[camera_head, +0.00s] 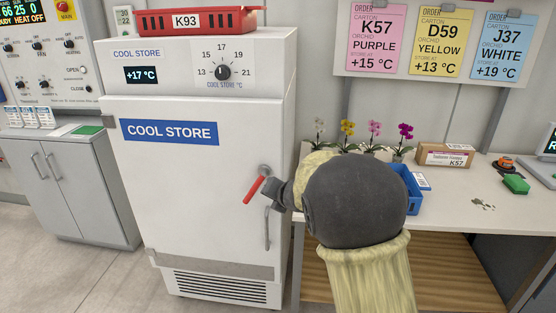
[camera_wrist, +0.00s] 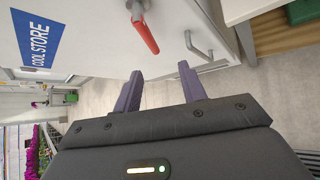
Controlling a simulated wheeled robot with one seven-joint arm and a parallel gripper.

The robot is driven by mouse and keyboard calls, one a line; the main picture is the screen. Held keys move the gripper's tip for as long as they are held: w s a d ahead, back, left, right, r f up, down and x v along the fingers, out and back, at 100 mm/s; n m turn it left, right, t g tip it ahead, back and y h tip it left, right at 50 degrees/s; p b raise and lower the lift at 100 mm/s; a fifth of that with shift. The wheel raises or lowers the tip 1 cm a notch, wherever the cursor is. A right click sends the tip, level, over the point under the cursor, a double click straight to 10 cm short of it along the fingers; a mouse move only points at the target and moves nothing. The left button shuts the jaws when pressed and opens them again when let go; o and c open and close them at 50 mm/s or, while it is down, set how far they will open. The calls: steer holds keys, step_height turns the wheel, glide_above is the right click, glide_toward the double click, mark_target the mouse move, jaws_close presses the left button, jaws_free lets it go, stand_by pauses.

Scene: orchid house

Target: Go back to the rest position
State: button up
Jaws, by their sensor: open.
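My arm stands in front of the cool store's right edge in the head view, and its bulk hides the fingers there. In the wrist view my gripper (camera_wrist: 162,92) shows two purple fingers spread apart with nothing between them. The white cool store (camera_head: 190,200) has its door shut. Its red latch handle (camera_head: 254,189) slants down to the left, just left of my arm. The red handle also shows in the wrist view (camera_wrist: 145,32), above the fingertips and apart from them. The grey pull handle (camera_head: 267,226) sits below it.
The potting bench (camera_head: 470,208) stands right of the cool store, with several orchids, a blue crate (camera_head: 414,198) and a carton (camera_head: 444,156) on it. A red crate (camera_head: 160,23) tops the cool store. A grey cabinet (camera_head: 62,185) is at left. Floor in front of it is clear.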

steer(key=s+d+f+m+h, duration=0.25)
steer(key=s+d+m, duration=0.25)
steer(key=d+m, duration=0.6)
steer(key=s+d+f+m+g+h, duration=0.1)
steer(key=s+d+f+m+g, duration=0.15)
steer(key=s+m, duration=0.5)
steer(key=s+d+f+m+g+h, duration=0.1)
steer(key=s+d+f+m+g, duration=0.15)
steer(key=s+m, duration=0.55)
steer(key=s+d+f+m+g+h, duration=0.15)
steer(key=s+d+m, duration=0.35)
steer(key=s, duration=0.5)
step_height(320, 180, up, 17)
steer(key=a+m+y+p, duration=0.1)
steer(key=p, duration=1.5)
steer(key=shift+a+f+m+g, duration=0.2)
steer(key=shift+m+g, duration=0.15)
steer(key=shift+g, duration=0.1)
steer(key=shift+c, duration=1)
